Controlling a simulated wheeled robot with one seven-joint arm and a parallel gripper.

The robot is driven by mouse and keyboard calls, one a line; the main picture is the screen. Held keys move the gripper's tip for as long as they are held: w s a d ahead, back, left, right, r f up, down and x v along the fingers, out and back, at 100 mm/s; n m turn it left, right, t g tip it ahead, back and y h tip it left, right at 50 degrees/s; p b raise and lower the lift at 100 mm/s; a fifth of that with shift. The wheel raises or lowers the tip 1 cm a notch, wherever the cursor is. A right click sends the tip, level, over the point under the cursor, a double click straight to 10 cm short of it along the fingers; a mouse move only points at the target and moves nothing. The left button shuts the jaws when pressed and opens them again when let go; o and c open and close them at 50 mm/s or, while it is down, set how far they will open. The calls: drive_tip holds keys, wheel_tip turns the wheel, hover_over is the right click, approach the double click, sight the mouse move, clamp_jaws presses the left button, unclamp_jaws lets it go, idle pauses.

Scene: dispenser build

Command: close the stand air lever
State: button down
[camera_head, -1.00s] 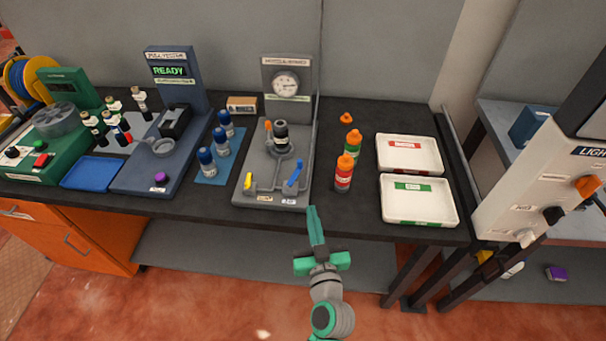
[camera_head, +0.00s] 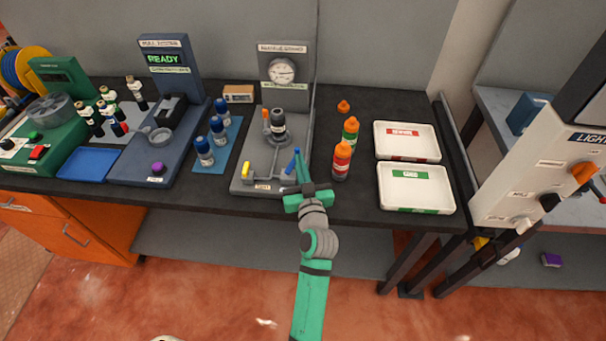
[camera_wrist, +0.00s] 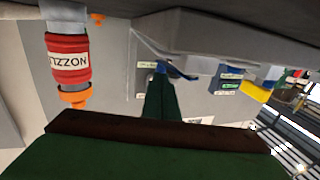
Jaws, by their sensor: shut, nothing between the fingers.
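The grey gauge stand (camera_head: 243,184) is on the bench. At its front are a yellow lever (camera_head: 246,169) and a blue lever (camera_head: 291,162); I cannot read which is labelled air. The blue lever leans up and to the right. My gripper (camera_head: 298,152) is shut and empty, its fingertips just right of the blue lever. In the wrist view, which is upside down, the fingers (camera_wrist: 161,95) reach close to the blue lever (camera_wrist: 177,71); I cannot tell whether they touch. The yellow lever (camera_wrist: 257,93) is further right there.
A red bottle (camera_head: 341,164) with orange cap stands close right of my gripper and also shows in the wrist view (camera_wrist: 67,62). A green-labelled bottle (camera_head: 350,133) is behind it. Blue-capped bottles (camera_head: 204,152) stand left. Two white trays (camera_head: 414,207) lie right.

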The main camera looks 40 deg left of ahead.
drive_tip(key=shift+w+a, duration=0.3)
drive_tip(key=shift+w+a, duration=0.1)
drive_tip(key=shift+a, duration=0.5)
drive_tip(key=shift+d, duration=0.1)
